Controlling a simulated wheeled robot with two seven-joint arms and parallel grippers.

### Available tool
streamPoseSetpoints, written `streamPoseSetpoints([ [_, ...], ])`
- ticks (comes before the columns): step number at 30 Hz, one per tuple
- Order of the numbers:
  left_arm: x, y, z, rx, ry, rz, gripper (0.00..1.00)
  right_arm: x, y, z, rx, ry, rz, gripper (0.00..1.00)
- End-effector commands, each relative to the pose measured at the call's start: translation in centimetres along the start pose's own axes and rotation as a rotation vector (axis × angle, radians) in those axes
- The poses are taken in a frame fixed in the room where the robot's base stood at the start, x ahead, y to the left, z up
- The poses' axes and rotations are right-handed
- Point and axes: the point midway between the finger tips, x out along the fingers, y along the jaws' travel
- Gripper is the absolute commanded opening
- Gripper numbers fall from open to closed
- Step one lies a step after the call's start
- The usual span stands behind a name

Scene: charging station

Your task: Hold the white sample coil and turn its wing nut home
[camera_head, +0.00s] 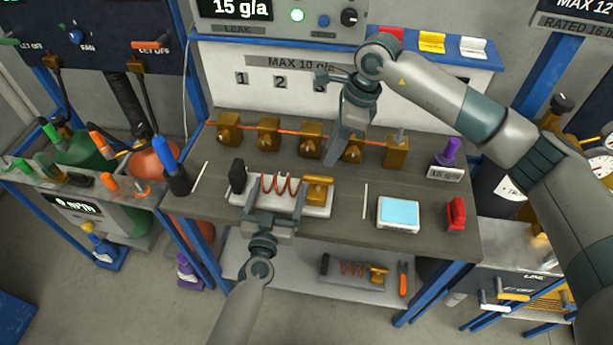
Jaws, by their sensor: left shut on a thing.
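The white sample coil (317,211) lies on the grey bench, a white base carrying a copper coil, a black end piece on the left and a brass fitting (319,187) on the right. My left gripper (276,194) reaches in from the front and is shut on the white sample coil, one finger towards each end of the copper turns. My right gripper (335,158) points down behind the coil, in front of the row of brass blocks. Its fingertips are seen edge-on, so I cannot tell whether they are open. No wing nut can be made out clearly.
Brass blocks (397,152) on a copper pipe line the bench's back. A blue-topped device (400,214), a red item (455,215) and a purple-topped item (447,155) stand right. A dark blue-capped cylinder (175,175) stands left. Another coil (350,270) is on the lower shelf.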

Motion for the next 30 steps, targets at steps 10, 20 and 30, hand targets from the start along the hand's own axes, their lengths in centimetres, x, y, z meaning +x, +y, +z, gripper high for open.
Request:
streamPoseSetpoints([
  [10,0.0,0.0,0.0,0.001,0.000,0.000,0.55,-1.4,0.2,3.2,0.045,0.226,-0.029,0.33],
  [20,0.0,0.0,0.0,0.000,0.000,0.000,0.55,-1.8,0.2,3.6,0.061,0.277,-0.043,0.33],
  [30,0.0,0.0,0.0,0.000,0.000,0.000,0.55,-1.2,0.2,3.4,0.061,0.276,-0.041,0.33],
])
